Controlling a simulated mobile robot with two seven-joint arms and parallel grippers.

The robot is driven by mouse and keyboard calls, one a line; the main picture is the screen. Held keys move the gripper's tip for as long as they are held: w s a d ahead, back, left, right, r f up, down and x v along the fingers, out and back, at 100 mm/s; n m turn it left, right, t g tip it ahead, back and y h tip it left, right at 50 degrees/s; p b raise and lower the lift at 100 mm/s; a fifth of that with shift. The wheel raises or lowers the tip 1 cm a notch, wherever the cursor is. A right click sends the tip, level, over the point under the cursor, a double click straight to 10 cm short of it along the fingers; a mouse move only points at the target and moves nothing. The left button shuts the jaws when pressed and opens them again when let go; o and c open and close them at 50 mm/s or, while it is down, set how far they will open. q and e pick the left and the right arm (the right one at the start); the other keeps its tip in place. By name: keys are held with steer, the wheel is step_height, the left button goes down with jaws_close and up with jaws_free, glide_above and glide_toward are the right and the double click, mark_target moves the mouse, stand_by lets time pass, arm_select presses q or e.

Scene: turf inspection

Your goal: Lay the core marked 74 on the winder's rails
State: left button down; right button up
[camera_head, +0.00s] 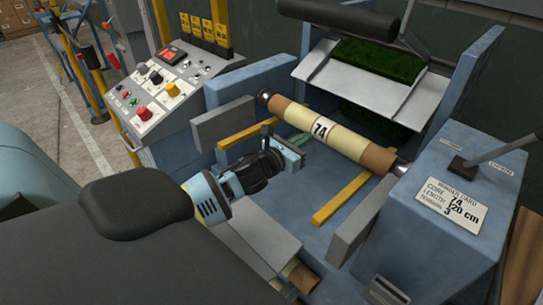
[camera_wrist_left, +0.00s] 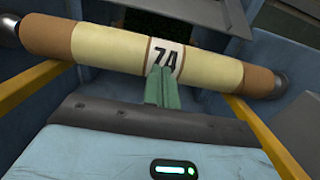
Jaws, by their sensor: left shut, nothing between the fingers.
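The core marked 74 (camera_head: 325,131) is a pale yellow roll with brown ends and a white number band. In the left wrist view the core (camera_wrist_left: 110,50) spans the top. My left gripper (camera_head: 297,140) is shut and empty on the near side of the core. Its green fingers (camera_wrist_left: 160,87) overlap the number band's lower edge in that view; touching is unclear. My right gripper is out of view.
Blue winder walls (camera_head: 255,85) stand on both sides. A card on the right housing (camera_head: 452,197) reads core 74, 120 cm. A control panel (camera_head: 165,88) is at left. Green turf (camera_head: 375,62) hangs behind the core. Another brown-ended roll (camera_head: 300,275) shows partly below my arm.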

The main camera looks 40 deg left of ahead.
mark_target(318, 130)
arm_select(q)
steer(key=w, duration=0.3)
steer(key=shift+w+d, duration=0.1)
steer(key=shift+d, duration=0.05)
stand_by(0.4)
